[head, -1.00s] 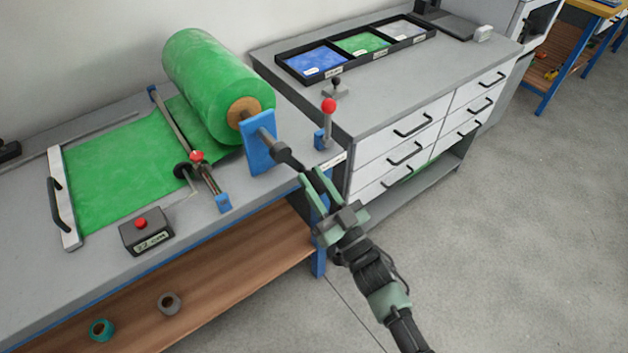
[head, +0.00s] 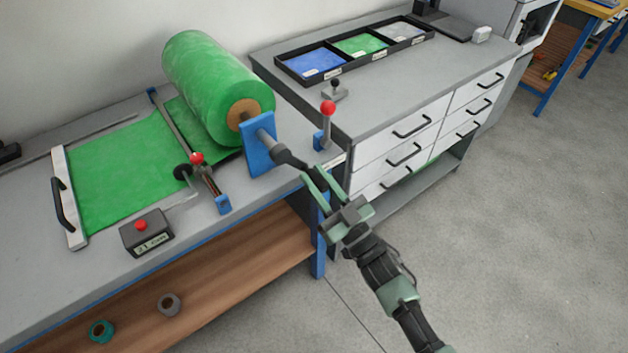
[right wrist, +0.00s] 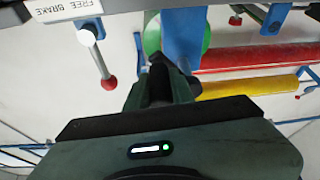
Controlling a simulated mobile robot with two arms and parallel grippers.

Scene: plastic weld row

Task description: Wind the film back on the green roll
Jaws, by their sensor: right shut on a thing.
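The green roll (head: 215,85) lies on its stand at the back of the bench, and its end shows in the right wrist view (right wrist: 152,36). A sheet of green film (head: 125,170) runs left from it under a cutting bar (head: 178,125) to a white pull bar with a black handle (head: 72,205). A dark crank (head: 288,158) sticks out past the blue bracket (head: 258,145). My right gripper (head: 317,182) is shut on the crank's handle, which also shows in the right wrist view (right wrist: 160,80). My left gripper is out of view.
A red-knobbed brake lever (head: 327,120) stands right beside the crank. A counter box with a red button (head: 146,232) sits at the bench front, reading about 21 cm. A drawer cabinet (head: 400,120) stands to the right. Red (right wrist: 250,57) and yellow rolls (right wrist: 250,88) show in the right wrist view.

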